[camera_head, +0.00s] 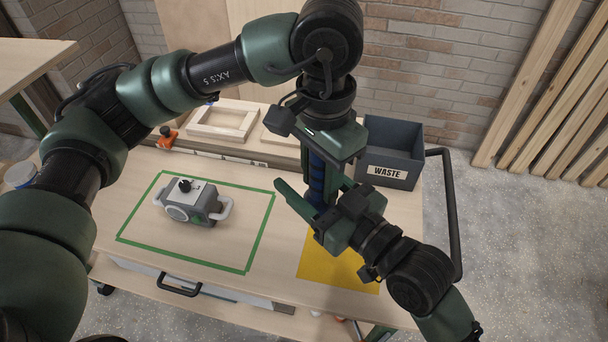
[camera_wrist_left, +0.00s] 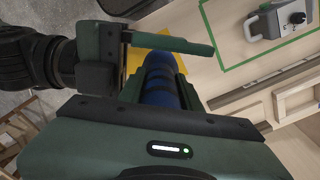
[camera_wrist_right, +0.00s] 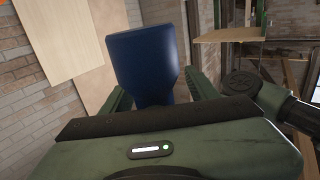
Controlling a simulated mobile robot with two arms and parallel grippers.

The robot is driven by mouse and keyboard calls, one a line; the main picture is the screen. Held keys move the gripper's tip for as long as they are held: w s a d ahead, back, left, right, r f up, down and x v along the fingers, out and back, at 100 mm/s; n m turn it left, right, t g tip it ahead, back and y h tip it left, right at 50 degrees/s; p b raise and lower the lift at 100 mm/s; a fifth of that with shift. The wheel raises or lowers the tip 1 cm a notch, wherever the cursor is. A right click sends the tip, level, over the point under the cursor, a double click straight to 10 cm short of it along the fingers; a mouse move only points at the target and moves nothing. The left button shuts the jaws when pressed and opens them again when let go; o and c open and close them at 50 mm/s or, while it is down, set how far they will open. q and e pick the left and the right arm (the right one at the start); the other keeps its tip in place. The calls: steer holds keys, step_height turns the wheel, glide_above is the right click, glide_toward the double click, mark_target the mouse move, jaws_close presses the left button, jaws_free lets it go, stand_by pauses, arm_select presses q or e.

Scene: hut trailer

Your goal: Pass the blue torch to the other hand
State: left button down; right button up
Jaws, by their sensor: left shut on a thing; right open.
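The blue torch (camera_head: 316,178) hangs upright above the right part of the workbench. My left gripper (camera_head: 322,158) is shut on its upper part from above. The torch also shows in the left wrist view (camera_wrist_left: 160,82), pointing away from that gripper. My right gripper (camera_head: 312,192) is open, with its fingers on either side of the torch's lower part. In the right wrist view the torch's wide blue end (camera_wrist_right: 145,62) stands between the two open fingers. I cannot tell whether either finger touches it.
A yellow mat (camera_head: 340,266) lies on the bench below the grippers. A grey device with handles (camera_head: 196,207) sits inside a green tape outline (camera_head: 190,259). A dark WASTE bin (camera_head: 400,158) stands behind at the right. Wooden frames (camera_head: 222,120) lie at the back.

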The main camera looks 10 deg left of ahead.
steer(key=shift+w+a, duration=0.15)
steer(key=shift+a, duration=0.1)
jaws_close()
arm_select(q)
steer(key=c, duration=0.9)
jaws_free()
steer(key=shift+w, duration=0.1)
